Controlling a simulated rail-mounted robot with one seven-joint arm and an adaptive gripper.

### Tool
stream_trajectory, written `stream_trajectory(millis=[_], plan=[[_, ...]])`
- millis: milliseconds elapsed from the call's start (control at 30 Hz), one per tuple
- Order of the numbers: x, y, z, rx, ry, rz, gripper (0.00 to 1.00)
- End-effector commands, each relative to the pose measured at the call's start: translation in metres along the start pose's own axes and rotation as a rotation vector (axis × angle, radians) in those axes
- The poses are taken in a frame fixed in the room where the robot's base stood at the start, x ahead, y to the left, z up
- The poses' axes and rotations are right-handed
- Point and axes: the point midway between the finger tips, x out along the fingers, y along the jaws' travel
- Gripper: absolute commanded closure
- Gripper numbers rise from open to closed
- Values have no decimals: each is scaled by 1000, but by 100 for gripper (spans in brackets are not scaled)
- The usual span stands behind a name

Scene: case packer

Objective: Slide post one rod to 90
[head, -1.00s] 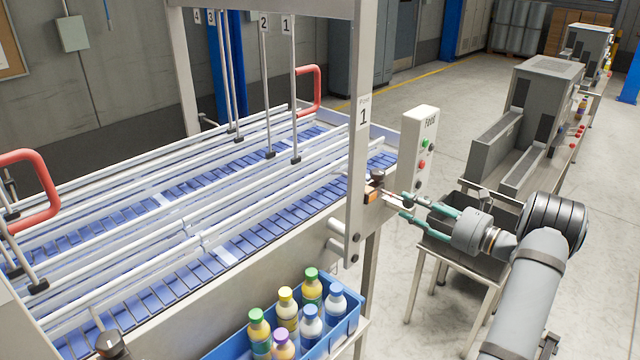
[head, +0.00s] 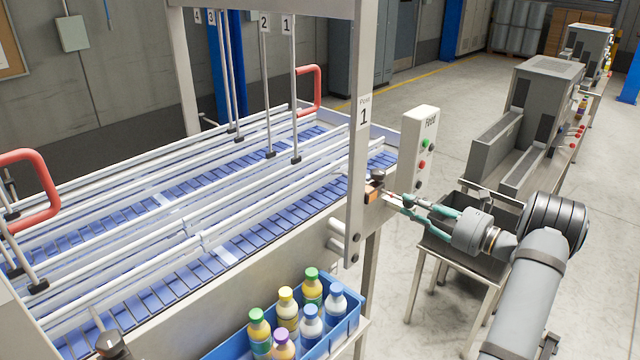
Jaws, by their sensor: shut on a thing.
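Post one (head: 363,150) is the upright grey post with a "Post 1" label at the front of the conveyor frame. A short rod (head: 390,195) with an orange block (head: 372,194) and a dark knob (head: 378,175) sticks out from it to the right. My gripper (head: 402,200) is shut on the rod's outer end, right of the post. The scale and any reading on the rod are too small to make out.
A control box (head: 420,145) with green and red buttons stands just behind the rod. A blue crate (head: 350,325) of several bottles sits below the conveyor (head: 270,240). A dark bin (head: 470,250) on a stand is under my gripper.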

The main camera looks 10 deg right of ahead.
Motion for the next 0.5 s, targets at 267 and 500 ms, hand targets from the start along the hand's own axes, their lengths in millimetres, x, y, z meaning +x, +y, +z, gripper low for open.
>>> stream_trajectory(millis=[267,500], plan=[[-7,0,-1,1,2,0,99],[-12,-1,-1,1,1,-2,99]])
